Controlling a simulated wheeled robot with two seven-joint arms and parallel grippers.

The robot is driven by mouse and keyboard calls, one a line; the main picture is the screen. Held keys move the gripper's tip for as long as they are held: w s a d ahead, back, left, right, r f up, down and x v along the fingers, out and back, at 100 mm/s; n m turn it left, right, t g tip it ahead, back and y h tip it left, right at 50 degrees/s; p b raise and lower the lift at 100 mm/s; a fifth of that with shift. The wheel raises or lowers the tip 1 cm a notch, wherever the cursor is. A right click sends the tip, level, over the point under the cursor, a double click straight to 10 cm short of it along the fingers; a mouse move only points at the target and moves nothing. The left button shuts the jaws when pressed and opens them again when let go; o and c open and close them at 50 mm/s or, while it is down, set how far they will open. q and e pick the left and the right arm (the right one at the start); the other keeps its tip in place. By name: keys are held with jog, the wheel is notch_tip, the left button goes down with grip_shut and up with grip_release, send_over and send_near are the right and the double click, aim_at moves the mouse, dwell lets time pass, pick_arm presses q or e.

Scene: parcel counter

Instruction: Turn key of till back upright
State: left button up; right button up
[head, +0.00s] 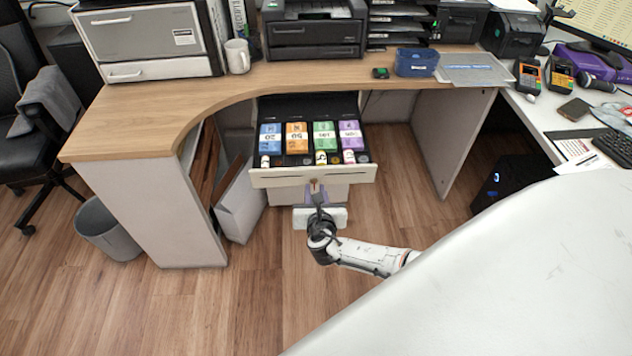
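The till (265,178) under the wooden counter has its drawer pulled out. Bundles of banknotes in blue, orange, green and purple and several coin rolls lie in it. My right gripper (316,188) is at the middle of the drawer's cream front, with its arm coming in from the right. A small brownish spot shows between its fingertips, where the key would sit. The key is too small and too covered to make out, and so is its angle. I cannot tell whether the fingers are closed on it. My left gripper is not in view.
The curved counter (130,115) surrounds the till, with its panel to the left. A white box (240,203) leans under it and a grey bin (108,230) stands at the left. The wooden floor in front of the drawer is clear.

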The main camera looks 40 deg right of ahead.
jog(key=p+v, duration=0.2)
jog(key=v, duration=0.8)
jog(key=s+a+f+m+g+y, duration=0.45)
jog(key=s+a+f+m, duration=0.25)
jog(key=s+a+m, duration=0.35)
jog(key=s+a+r+m+y, duration=0.1)
jog(key=s+r+m+y, duration=0.1)
jog(key=m, duration=0.6)
jog(key=s+a+r+m+t+y, duration=0.1)
jog(key=s+a+r+m+y, duration=0.1)
jog(key=s+r+m, duration=0.2)
jog(key=s+m, duration=0.3)
jog(key=m, duration=0.2)
jog(key=shift+y, duration=0.35)
jog(key=shift+r, duration=0.15)
